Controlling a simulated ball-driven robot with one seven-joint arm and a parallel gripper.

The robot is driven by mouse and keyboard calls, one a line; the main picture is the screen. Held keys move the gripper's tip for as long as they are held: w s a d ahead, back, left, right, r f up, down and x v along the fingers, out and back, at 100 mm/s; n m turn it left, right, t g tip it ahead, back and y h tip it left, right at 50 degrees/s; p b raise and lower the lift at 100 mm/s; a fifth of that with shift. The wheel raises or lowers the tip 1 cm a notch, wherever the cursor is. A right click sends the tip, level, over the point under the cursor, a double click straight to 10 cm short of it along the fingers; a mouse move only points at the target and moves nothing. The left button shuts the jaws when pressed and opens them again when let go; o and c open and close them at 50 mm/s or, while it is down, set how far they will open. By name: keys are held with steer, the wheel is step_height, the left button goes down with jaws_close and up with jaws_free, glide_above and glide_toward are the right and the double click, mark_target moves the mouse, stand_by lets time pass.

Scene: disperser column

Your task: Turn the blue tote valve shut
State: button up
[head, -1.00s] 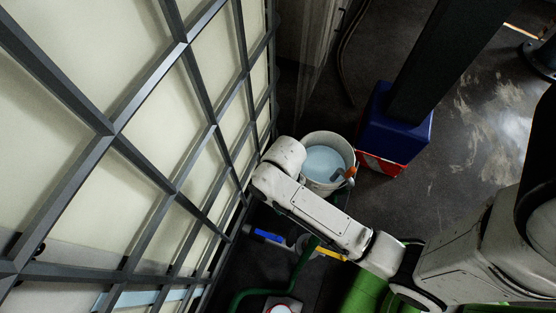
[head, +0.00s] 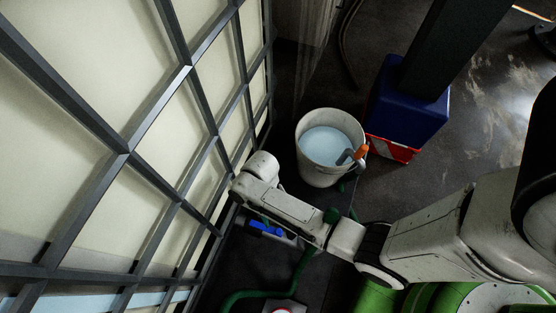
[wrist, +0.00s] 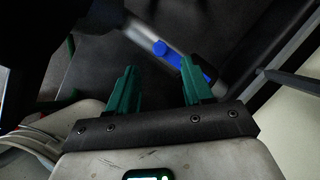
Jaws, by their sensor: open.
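The blue valve handle (head: 265,229) lies low beside the grid wall in the head view, on a pale pipe, just below my forearm. In the wrist view, the blue handle (wrist: 197,73) runs along the pale pipe, with a round blue knob (wrist: 160,47) at its left end. My gripper (wrist: 158,66) is open, its two green fingers apart with nothing between them. The knob shows beyond the gap, and the right fingertip overlaps the handle in the picture. Contact cannot be told. The gripper is not clearly visible in the head view.
A grey bucket (head: 322,174) of pale liquid stands just beyond my arm. A blue block (head: 408,108) on a red-and-white base is right of it. The framed wall (head: 125,150) closes the left side. A green hose (head: 270,293) runs along the dark floor.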

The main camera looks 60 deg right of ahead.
mark_target(279, 230)
steer(key=b+x, duration=0.2)
steer(key=x, duration=0.5)
steer(key=shift+f, duration=0.1)
jaws_close()
stand_by(0.3)
